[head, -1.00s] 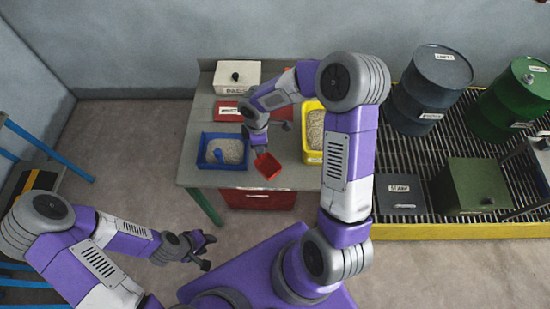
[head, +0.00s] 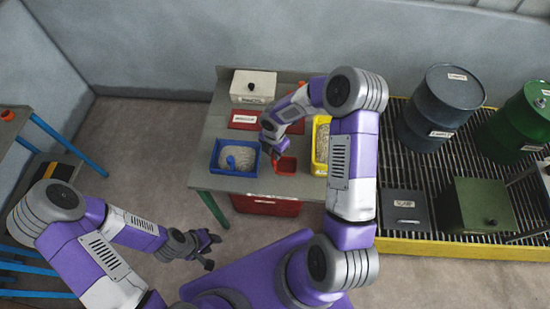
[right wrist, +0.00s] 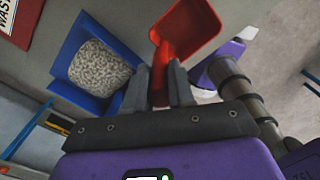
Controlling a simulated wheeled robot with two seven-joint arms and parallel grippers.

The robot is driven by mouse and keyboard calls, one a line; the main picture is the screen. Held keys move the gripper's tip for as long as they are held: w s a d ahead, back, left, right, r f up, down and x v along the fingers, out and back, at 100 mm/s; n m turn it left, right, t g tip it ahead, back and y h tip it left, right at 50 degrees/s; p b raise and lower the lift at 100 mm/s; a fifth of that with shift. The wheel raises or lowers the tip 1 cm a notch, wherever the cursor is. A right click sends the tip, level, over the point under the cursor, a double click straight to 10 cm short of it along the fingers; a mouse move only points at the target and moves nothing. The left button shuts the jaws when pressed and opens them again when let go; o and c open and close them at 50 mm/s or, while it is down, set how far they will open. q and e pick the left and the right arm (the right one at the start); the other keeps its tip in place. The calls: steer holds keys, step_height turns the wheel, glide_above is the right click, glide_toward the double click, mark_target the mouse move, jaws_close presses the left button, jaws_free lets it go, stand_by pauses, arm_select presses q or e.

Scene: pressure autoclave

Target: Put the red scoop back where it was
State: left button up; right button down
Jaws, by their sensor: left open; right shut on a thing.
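The red scoop (head: 286,165) is in the jaws of my right gripper (head: 273,148), above the grey table between the blue tub and the yellow tub. In the right wrist view, the scoop (right wrist: 190,32) extends beyond my right gripper (right wrist: 160,82), with its handle between the two fingers. The yellow tub (head: 315,143) also holds pale granules and is partly hidden by my right arm. My left gripper (head: 207,248) is open and empty, low in front of the table.
A white labelled box (head: 253,87) and a red labelled plate (head: 244,120) are at the table's back left. A red container (head: 266,205) is under the table (head: 208,176). Right are drums, including a dark one (head: 440,107), and a green box (head: 485,205) on a yellow-edged grating (head: 440,247).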

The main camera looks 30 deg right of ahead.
mark_target(284, 160)
step_height(284, 160, down, 3)
steer(key=shift+s+f, duration=0.1)
steer(key=shift+f, duration=0.2)
steer(key=shift+f+b, duration=0.2)
steer(key=shift+b, duration=0.1)
steer(key=c, duration=1)
jaws_free()
steer(key=shift+r, duration=0.1)
steer(key=shift+r, duration=0.1)
